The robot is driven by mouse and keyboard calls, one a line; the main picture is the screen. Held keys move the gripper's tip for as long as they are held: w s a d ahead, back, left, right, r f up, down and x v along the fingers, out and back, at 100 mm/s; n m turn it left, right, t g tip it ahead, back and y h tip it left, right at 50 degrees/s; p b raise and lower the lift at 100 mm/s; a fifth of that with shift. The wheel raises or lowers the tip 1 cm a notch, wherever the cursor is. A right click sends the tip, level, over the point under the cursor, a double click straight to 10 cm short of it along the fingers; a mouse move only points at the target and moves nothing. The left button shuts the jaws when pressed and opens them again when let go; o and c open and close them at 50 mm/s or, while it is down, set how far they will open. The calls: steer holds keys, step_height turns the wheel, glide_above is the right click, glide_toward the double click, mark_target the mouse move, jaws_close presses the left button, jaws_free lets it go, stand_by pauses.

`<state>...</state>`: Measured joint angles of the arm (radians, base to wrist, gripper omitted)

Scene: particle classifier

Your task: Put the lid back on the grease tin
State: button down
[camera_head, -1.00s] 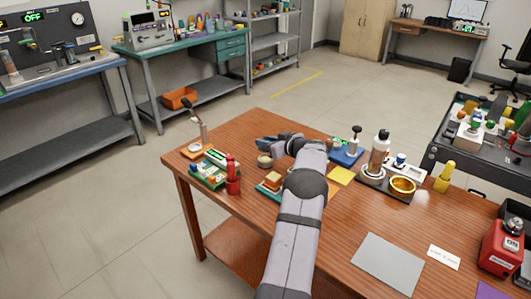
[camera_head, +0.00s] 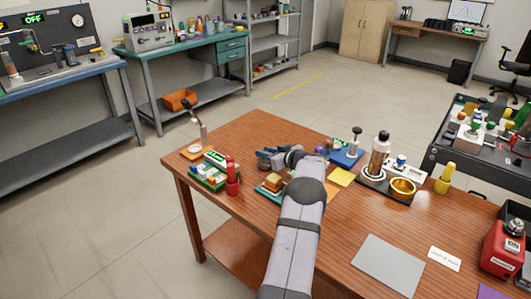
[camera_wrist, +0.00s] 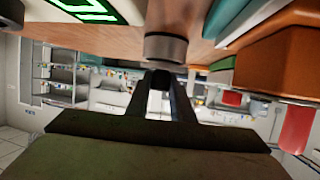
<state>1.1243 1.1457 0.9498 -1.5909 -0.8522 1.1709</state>
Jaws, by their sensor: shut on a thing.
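My gripper (camera_head: 266,158) is low over the wooden table, left of the blue pad, and hides the spot of the small round tin in the head view. In the wrist view, which is upside down, my two dark fingers (camera_wrist: 161,80) close together at a short grey round piece (camera_wrist: 166,50), which looks like the lid.
A green-and-white box (camera_head: 209,170) and red bottle (camera_head: 232,180) stand left of my gripper. A stack of coloured blocks (camera_head: 271,184) is close in front. The blue pad (camera_head: 346,158) with a dark-knobbed stamp lies right. A grey sheet (camera_head: 393,265) lies at front right.

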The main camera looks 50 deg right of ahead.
steer(key=shift+f, duration=0.25)
steer(key=c, duration=1.5)
jaws_free()
steer(key=shift+c, duration=0.2)
steer(key=shift+r, duration=0.1)
steer(key=shift+r, duration=0.25)
steer(key=v, duration=1.2)
